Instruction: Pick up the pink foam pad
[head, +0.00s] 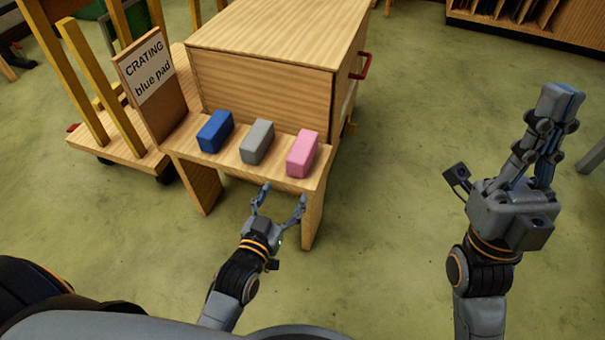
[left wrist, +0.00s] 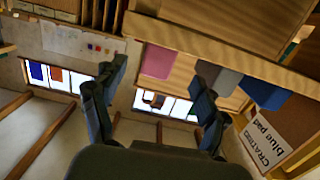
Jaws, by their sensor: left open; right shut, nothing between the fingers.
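The pink foam pad (head: 302,153) is a small block on the wooden bench shelf, at the right end of a row with a grey pad (head: 257,142) and a blue pad (head: 215,131). My left gripper (head: 280,197) is open and empty, just in front of the shelf edge, below and a little left of the pink pad. In the left wrist view the pink pad (left wrist: 159,61) shows beyond and between the open fingers (left wrist: 155,95). My right gripper (head: 556,118) is shut and empty, raised at the right, well away from the pads.
A sign reading "CRATING blue pad" (head: 151,85) stands at the shelf's left end. A large wooden crate (head: 265,80) with a red handle is behind the pads. A wooden cart (head: 125,150) stands at left.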

